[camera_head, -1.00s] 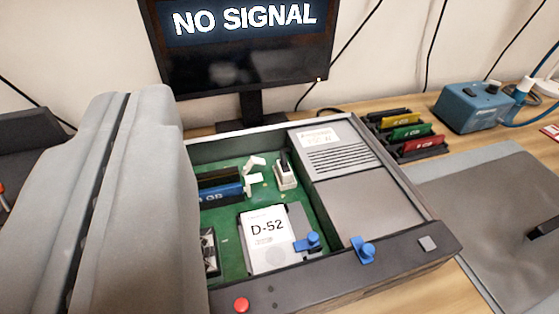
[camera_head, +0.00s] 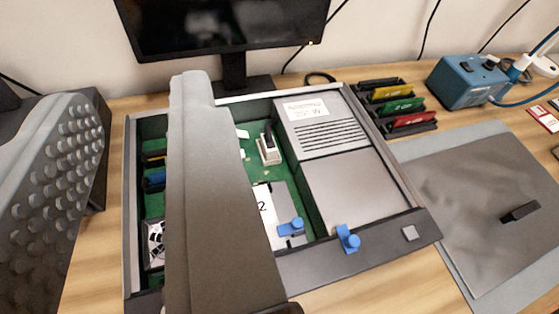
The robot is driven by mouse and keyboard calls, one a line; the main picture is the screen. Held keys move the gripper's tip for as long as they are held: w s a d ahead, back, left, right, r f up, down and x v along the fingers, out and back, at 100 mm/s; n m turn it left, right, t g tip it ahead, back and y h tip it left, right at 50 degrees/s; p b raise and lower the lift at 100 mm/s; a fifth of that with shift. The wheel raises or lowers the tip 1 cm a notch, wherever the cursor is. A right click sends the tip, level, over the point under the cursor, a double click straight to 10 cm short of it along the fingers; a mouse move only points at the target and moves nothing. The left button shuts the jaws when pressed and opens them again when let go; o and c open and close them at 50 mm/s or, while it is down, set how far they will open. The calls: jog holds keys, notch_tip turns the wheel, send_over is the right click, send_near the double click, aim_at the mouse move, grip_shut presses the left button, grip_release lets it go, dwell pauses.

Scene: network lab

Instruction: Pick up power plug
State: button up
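My gripper (camera_head: 132,92) fills the left of the view, its two large grey fingers spread wide apart with nothing between them. The studded inner pad of the left finger shows. The right finger covers part of an open computer case (camera_head: 355,250). A small black plug-like piece (camera_head: 520,212) lies on the grey mat (camera_head: 440,185) at the right, well away from the fingers. A white connector with a black top (camera_head: 268,148) stands on the green board inside the case. I cannot tell for sure which of these is the power plug.
A monitor (camera_head: 220,25) stands behind the case. Blue levers (camera_head: 348,238) stick up at the case front. Coloured memory modules (camera_head: 403,105) sit in a black rack. A blue box (camera_head: 465,80) with cables stands at the back right. Much of the mat is clear.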

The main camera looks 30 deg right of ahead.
jog(key=w+d+f+g, duration=0.2)
jog(key=w+g, duration=0.1)
jog(key=w, duration=0.2)
jog(key=w+d+f+g, duration=0.2)
jog(key=w+g, duration=0.1)
jog(key=w, duration=0.2)
jog(key=g, duration=0.9)
send_near(269, 141)
jog(key=shift+y, duration=0.3)
jog(key=f, duration=0.8)
jog(key=shift+d+f, duration=0.25)
jog(key=shift+f, duration=0.15)
grip_shut()
